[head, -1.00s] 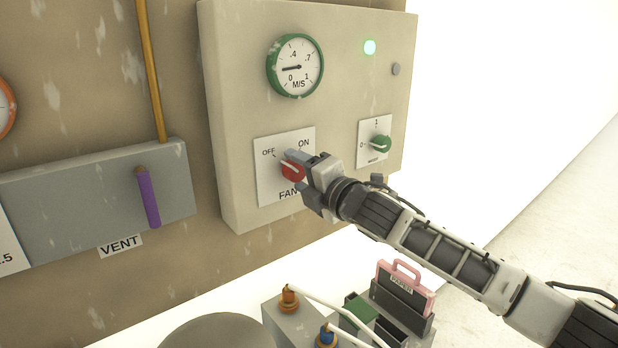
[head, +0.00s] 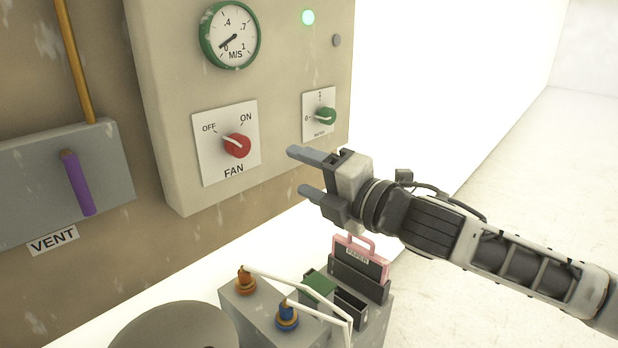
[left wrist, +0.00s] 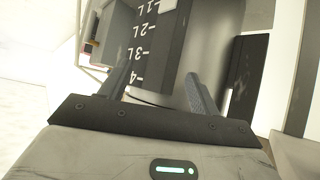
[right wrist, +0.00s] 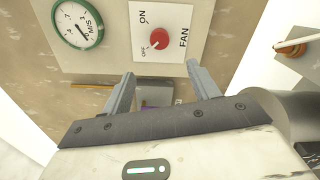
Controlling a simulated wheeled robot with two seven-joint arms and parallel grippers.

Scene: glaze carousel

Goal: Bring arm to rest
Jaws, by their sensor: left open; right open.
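My right gripper (head: 305,172) is open and empty, in front of the panel, to the right of and below the red fan knob (head: 237,146), apart from it. The knob's pale pointer slants up-left toward OFF. In the right wrist view the red knob (right wrist: 160,39) shows on its white plate beyond the spread fingers (right wrist: 158,85). My left gripper (left wrist: 155,85) shows only in the left wrist view. Its fingers are spread, with a dark scale (left wrist: 140,50) marked in litres beyond them; I see nothing held.
The panel carries a green-rimmed gauge (head: 230,36), a lit green lamp (head: 308,17) and a green knob (head: 324,117). A purple vent handle (head: 77,183) is at left. Below stand orange (head: 246,281) and blue (head: 287,317) taps and a pink-handled item (head: 357,254).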

